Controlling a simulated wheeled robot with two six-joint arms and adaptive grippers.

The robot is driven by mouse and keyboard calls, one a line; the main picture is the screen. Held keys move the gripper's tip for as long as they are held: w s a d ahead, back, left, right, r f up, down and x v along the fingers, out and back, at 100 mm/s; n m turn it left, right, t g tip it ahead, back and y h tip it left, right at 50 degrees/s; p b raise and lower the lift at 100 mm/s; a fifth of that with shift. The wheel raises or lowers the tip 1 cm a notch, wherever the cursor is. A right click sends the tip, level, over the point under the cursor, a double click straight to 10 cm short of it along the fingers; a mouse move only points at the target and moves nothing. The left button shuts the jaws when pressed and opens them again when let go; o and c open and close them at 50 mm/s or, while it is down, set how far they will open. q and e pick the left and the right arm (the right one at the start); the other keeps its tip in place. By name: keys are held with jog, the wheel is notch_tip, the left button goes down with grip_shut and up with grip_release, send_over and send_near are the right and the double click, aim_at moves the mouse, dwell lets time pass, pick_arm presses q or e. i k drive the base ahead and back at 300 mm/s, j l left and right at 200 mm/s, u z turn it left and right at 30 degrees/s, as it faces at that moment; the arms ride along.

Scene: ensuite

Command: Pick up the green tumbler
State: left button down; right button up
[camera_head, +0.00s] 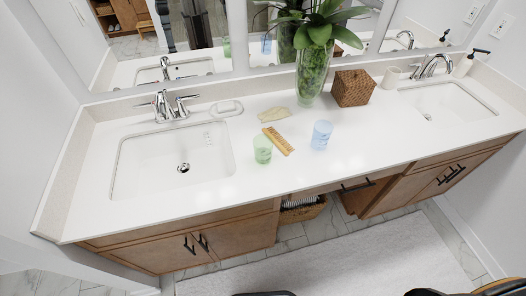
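The green tumbler (263,149) is a translucent light-green cup standing upright on the white countertop (335,165), just right of the left sink and near the middle of the counter. A yellow-orange comb (278,141) lies close to its right side. A translucent blue tumbler (321,135) stands to the right of the comb. Nothing holds the green tumbler. Neither of my grippers can be made out; only dark parts of my own body show at the bottom edge.
The left sink (155,165) and right sink (440,108) flank the tumblers. Behind stand a tall glass vase (314,75) with a plant, a woven box (352,88), a tan piece (273,114) and a soap dish (226,108). Counter in front of the tumblers is clear.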

aim_at(263, 144)
jog(key=j+z, duration=0.1)
jog(key=j, duration=0.45)
jog(key=k+j, duration=0.1)
jog(key=j, duration=0.45)
jog(key=j+z, duration=0.15)
jog(key=j, duration=0.45)
jog(key=k+j+z, duration=0.1)
jog(key=j, duration=0.45)
